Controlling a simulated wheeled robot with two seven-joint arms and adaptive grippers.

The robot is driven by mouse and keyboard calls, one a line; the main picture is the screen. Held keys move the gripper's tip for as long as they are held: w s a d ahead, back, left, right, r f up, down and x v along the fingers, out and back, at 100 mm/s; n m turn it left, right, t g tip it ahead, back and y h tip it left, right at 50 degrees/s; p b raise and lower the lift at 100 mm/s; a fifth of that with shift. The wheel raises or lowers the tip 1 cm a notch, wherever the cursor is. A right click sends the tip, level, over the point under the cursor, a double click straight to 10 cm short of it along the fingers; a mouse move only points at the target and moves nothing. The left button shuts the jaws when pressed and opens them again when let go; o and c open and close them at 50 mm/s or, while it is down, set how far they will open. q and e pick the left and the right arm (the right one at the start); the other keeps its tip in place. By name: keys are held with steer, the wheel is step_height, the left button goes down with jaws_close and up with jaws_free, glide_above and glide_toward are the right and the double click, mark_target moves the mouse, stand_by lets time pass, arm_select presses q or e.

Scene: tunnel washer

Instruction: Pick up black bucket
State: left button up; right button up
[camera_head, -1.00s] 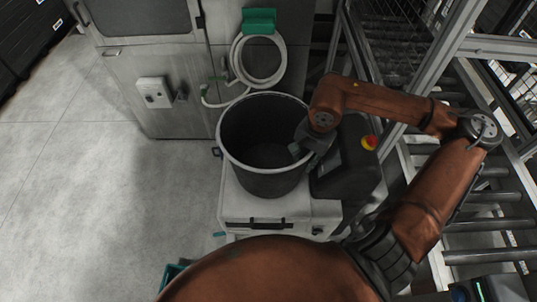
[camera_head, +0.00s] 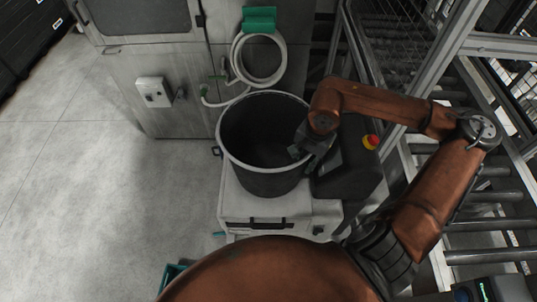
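The black bucket (camera_head: 262,183) stands upright on a white cabinet (camera_head: 235,207) in the middle of the view. It is large and round, with a side handle showing at its left. My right gripper (camera_head: 297,153) is at the bucket's right rim, with its fingertips showing against the inside of the wall. Whether its fingers are closed on the rim cannot be made out. My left gripper is not in view.
A roller conveyor (camera_head: 490,225) with metal framing lies at the right. The floor (camera_head: 90,200) at the left is clear.

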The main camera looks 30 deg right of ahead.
steer(key=shift+c, duration=0.3)
jaws_close()
stand_by(0.9)
